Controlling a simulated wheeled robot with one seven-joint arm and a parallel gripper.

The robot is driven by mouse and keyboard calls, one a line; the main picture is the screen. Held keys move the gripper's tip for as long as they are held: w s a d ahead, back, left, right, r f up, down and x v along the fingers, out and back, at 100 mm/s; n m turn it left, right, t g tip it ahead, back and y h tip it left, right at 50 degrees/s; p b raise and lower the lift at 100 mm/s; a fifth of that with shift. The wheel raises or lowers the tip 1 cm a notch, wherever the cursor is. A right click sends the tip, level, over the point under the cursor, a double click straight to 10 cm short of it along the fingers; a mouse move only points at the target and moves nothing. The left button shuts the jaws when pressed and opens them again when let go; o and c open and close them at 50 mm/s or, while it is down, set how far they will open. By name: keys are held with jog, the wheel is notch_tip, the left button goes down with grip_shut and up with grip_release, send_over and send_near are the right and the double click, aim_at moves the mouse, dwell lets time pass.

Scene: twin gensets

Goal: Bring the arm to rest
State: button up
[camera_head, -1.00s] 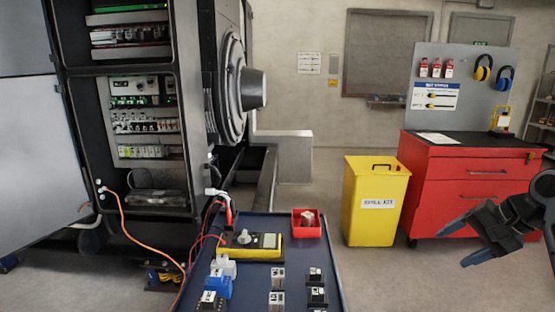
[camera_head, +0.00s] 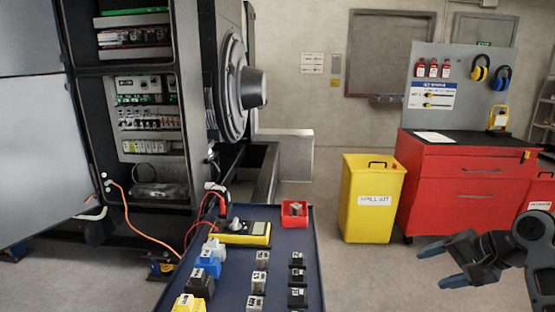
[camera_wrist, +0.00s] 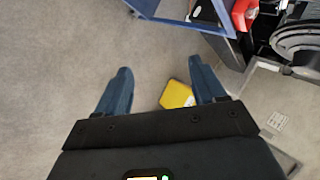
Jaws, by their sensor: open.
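My gripper (camera_head: 455,263) is at the lower right of the head view, in front of the red cabinet and to the right of the blue-topped cart (camera_head: 231,289). Its two fingers are apart with nothing between them. In the wrist view my gripper (camera_wrist: 160,92) points down over bare grey floor, with its blue fingers spread. The yellow spill kit bin (camera_head: 372,200) stands left of my gripper in the head view. A small yellow object (camera_wrist: 177,94) shows beyond the fingers in the wrist view.
The red cabinet (camera_head: 462,190) stands behind my arm. The cart carries a yellow meter (camera_head: 243,234), a red tray (camera_head: 294,220) and several small blocks. An open electrical cabinet (camera_head: 148,120) and a genset stand at left. The floor between cart and my gripper is clear.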

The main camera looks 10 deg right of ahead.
jog(key=s+a+f+n+t+h, duration=0.1)
jog(key=s+a+f, duration=0.2)
jog(key=a+f, duration=0.4)
jog(key=s+a+f+t, duration=0.2)
jog(key=s+a+f, duration=0.25)
jog(key=a, duration=0.45)
jog(key=s+a+f+n+t+h, duration=0.1)
jog(key=s+a, duration=0.2)
jog(key=s, duration=0.4)
jog(key=s+a+f+n+h, duration=0.1)
jog(key=s+a+h, duration=0.1)
jog(key=s+a, duration=0.3)
jog(key=s+r+n+t, duration=0.1)
jog(key=s+r+n, duration=0.3)
jog(key=s+r, duration=0.3)
jog(key=s+r+n+t, duration=0.2)
jog(key=s+r+n, duration=0.2)
jog(key=s+r, duration=0.4)
jog(key=s, duration=0.6)
jog(key=shift+s+d+r+n+t+y, duration=0.15)
jog(key=shift+d+n+t+y, duration=0.15)
jog(key=shift+n, duration=0.1)
